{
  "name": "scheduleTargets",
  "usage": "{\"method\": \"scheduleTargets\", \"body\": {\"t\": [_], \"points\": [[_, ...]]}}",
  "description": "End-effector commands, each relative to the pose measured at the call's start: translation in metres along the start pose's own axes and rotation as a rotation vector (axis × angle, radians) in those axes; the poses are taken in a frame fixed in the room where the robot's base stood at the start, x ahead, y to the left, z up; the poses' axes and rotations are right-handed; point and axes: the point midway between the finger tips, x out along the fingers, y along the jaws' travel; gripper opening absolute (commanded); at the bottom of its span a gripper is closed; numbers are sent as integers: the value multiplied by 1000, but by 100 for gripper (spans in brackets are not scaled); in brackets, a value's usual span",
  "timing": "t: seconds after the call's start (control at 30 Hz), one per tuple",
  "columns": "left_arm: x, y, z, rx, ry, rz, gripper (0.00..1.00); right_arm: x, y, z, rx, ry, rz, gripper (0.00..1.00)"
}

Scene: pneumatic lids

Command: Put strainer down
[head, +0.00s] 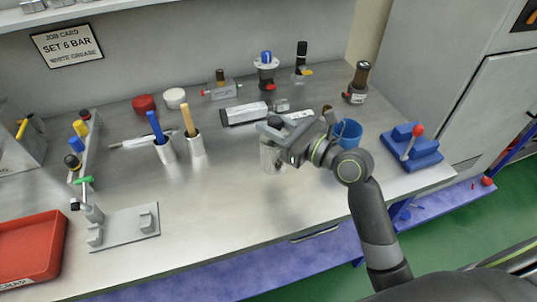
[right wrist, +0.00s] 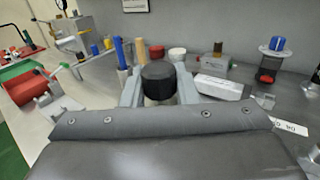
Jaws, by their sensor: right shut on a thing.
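The strainer (head: 270,157) looks like a pale metal cylinder with a dark top, upright over the middle of the bench. My right gripper (head: 277,135) reaches in from the right and is shut around its upper part. In the right wrist view, the strainer's black cap (right wrist: 158,71) stands up between the two grey fingers of the right gripper (right wrist: 158,90). The lower body is largely hidden there. I cannot tell whether its base touches the bench. My left gripper is not in view.
The steel bench (head: 215,215) is clear in front and to the left of the strainer. A blue cup (head: 348,132) and blue fixture (head: 412,150) are on the right. Two brush pots (head: 197,146) and a grey plate (head: 125,228) are on the left.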

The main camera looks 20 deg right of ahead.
Motion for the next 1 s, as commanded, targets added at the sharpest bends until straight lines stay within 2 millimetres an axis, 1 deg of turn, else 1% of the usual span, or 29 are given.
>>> {"method": "scheduleTargets", "body": {"t": [0.03,0.13,0.3,0.4,0.5,0.73,0.83,0.87,1.0], "points": [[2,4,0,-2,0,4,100,0,0,-6,2,0,0,0],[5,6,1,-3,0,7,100,0,0,-16,2,-1,0,0],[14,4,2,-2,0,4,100,0,0,-46,4,1,-1,0],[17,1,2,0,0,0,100,0,0,-56,1,-1,-1,0],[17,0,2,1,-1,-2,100,0,0,-58,0,-2,0,0],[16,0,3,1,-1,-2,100,0,0,-58,-1,-2,0,0],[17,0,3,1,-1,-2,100,0,0,-61,-1,-1,-1,0],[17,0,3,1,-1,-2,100,0,0,-61,-2,-1,-1,29],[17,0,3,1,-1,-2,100,0,0,-61,-2,-1,-1,48]]}}
